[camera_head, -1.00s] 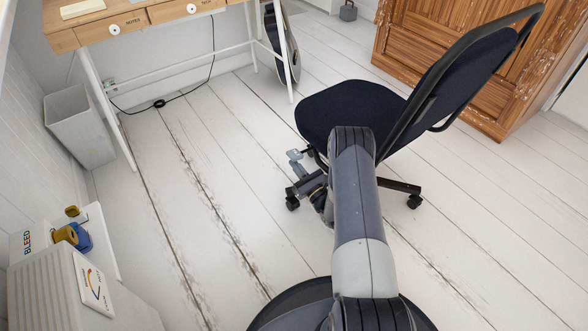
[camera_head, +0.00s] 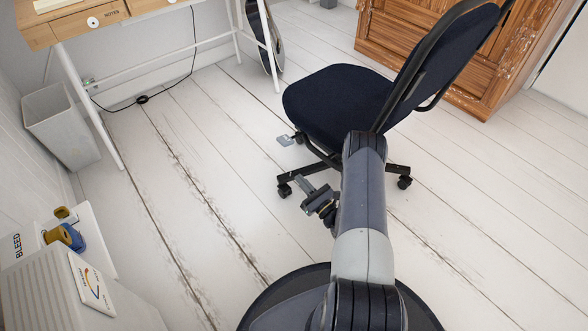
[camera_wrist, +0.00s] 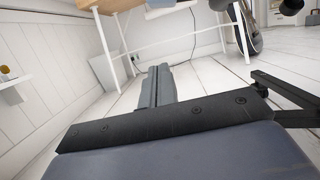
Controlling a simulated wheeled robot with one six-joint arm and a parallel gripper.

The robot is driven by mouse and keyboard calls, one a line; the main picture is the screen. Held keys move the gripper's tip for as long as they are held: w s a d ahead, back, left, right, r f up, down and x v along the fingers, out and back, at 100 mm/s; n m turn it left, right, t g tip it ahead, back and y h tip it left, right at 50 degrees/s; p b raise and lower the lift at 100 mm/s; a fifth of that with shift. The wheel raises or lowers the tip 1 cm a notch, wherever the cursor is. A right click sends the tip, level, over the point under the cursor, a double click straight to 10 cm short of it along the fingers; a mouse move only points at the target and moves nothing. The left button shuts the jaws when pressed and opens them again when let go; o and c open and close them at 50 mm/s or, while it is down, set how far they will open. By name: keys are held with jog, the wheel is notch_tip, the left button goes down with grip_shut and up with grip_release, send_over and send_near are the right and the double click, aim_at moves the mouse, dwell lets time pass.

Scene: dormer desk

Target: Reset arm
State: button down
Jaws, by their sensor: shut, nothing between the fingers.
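My gripper (camera_head: 304,186) hangs low over the white plank floor (camera_head: 190,200), left of my forearm and beside the legs of the dark office chair (camera_head: 345,105). In the wrist view my gripper (camera_wrist: 157,86) points away toward the desk, its fingers together with nothing between them. In the head view it overlaps the area by the chair's base; I cannot tell whether they touch.
A wooden desk (camera_head: 88,21) stands at upper left, with a grey bin (camera_head: 62,128) beside it and a cable on the floor. A white shelf (camera_head: 95,240) holds a blue-and-yellow item at lower left. A wooden wardrobe (camera_head: 395,45) stands behind the chair.

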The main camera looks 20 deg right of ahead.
jog(key=shift+s+d+f, duration=0.15)
jog(key=shift+s, duration=0.3)
